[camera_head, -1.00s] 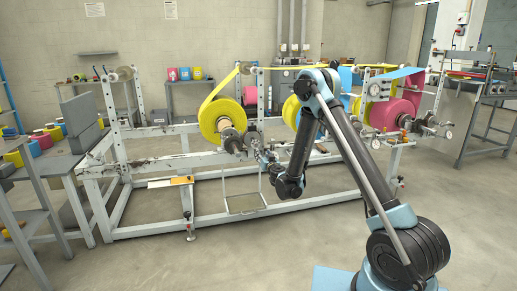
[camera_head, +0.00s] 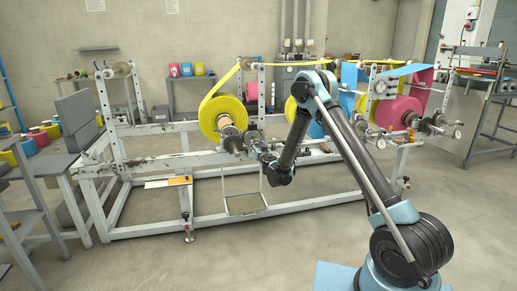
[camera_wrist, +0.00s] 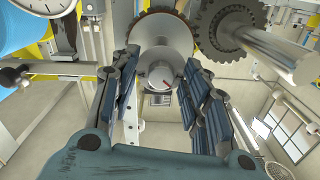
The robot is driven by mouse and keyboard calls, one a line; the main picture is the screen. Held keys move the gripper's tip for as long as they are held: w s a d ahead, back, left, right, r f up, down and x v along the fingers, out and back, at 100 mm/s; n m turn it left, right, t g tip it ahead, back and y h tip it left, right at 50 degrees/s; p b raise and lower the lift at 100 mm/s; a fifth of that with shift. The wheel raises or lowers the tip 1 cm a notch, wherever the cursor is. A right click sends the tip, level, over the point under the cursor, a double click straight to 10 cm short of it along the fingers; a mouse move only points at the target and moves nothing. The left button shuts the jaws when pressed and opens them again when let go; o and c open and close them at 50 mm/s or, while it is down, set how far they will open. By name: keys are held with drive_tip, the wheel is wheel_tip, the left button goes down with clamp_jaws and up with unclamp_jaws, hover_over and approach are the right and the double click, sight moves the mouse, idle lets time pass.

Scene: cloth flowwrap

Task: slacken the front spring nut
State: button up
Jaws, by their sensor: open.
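In the wrist view, a grey stepped round part (camera_wrist: 160,62), which looks like the spring nut on its shaft, faces me with a small red mark on its end. A dark toothed disc (camera_wrist: 152,24) sits behind it. My gripper (camera_wrist: 158,98) is open, with one padded finger on each side of the line to this part; I cannot tell whether either finger touches it. In the head view, my gripper (camera_head: 264,153) is small beside the spindle hardware (camera_head: 231,138) in front of the yellow roll (camera_head: 209,112). Which nut it faces is too small to tell there.
A second toothed disc with a thick shaft (camera_wrist: 275,50) is close on the right in the wrist view. A dial gauge (camera_wrist: 42,5) is at upper left. The white machine frame (camera_head: 150,229) stands before me, with a pink roll (camera_head: 392,112) to the right. Floor in front is clear.

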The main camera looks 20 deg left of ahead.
clamp_jaws()
drive_tip(key=shift+n, duration=0.4)
